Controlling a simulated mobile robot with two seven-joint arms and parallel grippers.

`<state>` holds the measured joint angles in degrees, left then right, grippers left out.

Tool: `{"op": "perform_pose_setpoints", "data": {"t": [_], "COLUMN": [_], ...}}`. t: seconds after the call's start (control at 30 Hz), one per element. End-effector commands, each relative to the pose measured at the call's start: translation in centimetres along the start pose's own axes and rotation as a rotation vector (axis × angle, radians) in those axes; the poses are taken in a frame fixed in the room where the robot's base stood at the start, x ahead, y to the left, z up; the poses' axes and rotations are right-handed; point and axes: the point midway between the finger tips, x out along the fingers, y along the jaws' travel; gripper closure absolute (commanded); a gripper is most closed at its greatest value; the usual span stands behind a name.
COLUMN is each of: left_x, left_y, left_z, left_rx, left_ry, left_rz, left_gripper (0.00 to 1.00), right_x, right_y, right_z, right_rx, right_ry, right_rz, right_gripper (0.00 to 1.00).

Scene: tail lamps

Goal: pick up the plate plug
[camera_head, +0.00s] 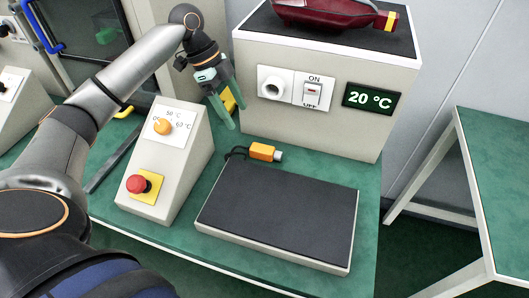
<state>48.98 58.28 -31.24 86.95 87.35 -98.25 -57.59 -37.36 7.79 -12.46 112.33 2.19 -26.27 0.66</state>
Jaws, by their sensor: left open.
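The plate plug (262,152) is an orange block with a pale tip pointing right. It lies on the green table at the back edge of a dark flat plate (280,215), with a short black cable curling from its left end. My left gripper (237,117) is open, its two green fingers pointing down. In the picture it is above and to the left of the plug, apart from it, and nothing shows held. A yellow item (228,100) shows between the fingers; I cannot tell what it is. My right gripper is not in view.
A large box (310,130) behind the plate has a round socket (276,84), an ON/OFF switch (312,94) and a "20 °C" display (371,97). A red lamp (330,14) lies on top. A sloped control box (168,165) with a red button (138,184) stands left.

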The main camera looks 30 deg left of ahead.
Motion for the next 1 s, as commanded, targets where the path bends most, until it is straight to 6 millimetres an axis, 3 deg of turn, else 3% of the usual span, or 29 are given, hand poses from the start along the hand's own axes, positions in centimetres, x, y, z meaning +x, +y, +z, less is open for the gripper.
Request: {"op": "perform_pose_setpoints", "data": {"t": [0.3, 0.53, 0.8, 1.0], "left_x": [5.6, 7.4, 11.2, 11.8], "left_y": [0.1, 0.2, 0.3, 0.3], "left_z": [0.0, -0.1, -0.3, -0.3], "left_rx": [0.000, -0.001, -0.001, 0.000], "left_ry": [-0.001, -0.001, 0.000, -0.001], "left_rz": [0.003, 0.004, 0.003, 0.001], "left_gripper": [0.22, 0.22, 0.22, 0.22], "right_x": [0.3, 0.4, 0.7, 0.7], "right_y": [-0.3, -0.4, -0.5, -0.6], "right_z": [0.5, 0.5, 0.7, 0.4], "right_rx": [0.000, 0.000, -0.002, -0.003], "right_ry": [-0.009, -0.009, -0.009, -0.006], "right_rz": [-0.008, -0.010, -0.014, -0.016], "right_gripper": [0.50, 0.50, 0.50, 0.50]}}
